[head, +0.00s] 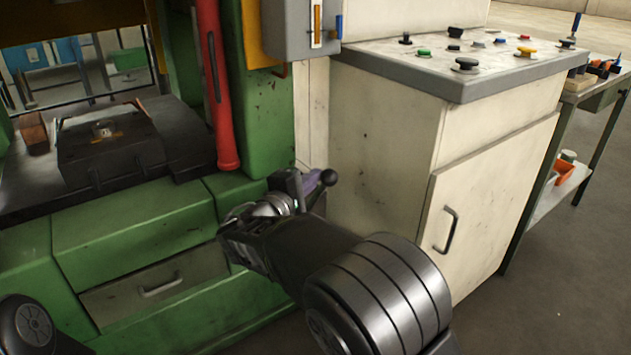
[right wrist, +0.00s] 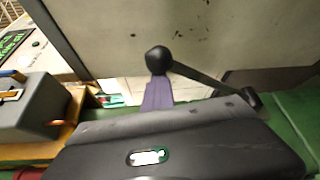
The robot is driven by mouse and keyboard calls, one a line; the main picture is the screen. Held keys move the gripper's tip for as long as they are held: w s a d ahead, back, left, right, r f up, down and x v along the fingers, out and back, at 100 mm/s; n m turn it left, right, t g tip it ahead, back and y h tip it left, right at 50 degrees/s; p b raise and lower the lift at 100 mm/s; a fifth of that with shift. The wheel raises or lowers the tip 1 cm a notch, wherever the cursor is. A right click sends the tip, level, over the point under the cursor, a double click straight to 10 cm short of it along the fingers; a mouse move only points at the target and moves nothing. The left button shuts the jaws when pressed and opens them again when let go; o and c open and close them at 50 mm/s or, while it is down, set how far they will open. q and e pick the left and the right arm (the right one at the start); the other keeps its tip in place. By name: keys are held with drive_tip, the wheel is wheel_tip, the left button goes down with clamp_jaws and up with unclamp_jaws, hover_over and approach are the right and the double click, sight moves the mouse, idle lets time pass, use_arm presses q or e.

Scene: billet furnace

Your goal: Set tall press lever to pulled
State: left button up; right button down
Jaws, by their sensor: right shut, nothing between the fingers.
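The tall press (head: 265,130) is the green machine on the left in the head view. Its lever, a dark rod with a black ball knob (head: 328,177), sticks out at its right side, low beside the cream cabinet. In the right wrist view the ball knob (right wrist: 158,60) is at upper centre, and the rod slants down right to a pivot near green metal. My right gripper (head: 309,184) is shut and empty, its purple fingers right by the knob. In the right wrist view the purple fingertip (right wrist: 158,90) overlaps or nearly touches the knob; contact is unclear. My left gripper is out of view.
The cream control cabinet (head: 385,150) with a button panel (head: 470,50) stands close right of the lever. A red cylinder (head: 222,100) and grey box (head: 300,30) are above. A drawer (head: 155,285) is low on the press. Floor at lower right is clear.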

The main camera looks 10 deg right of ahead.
drive_tip(key=shift+s+d+f+g, duration=0.3)
drive_tip(key=shift+s+d, duration=0.05)
drive_tip(key=shift+d, duration=0.15)
drive_tip(key=shift+s, duration=0.1)
drive_tip(key=p+v, duration=0.2)
drive_tip(key=v, duration=0.6)
drive_tip(key=shift+w+a, duration=0.2)
drive_tip(key=shift+a, duration=0.2)
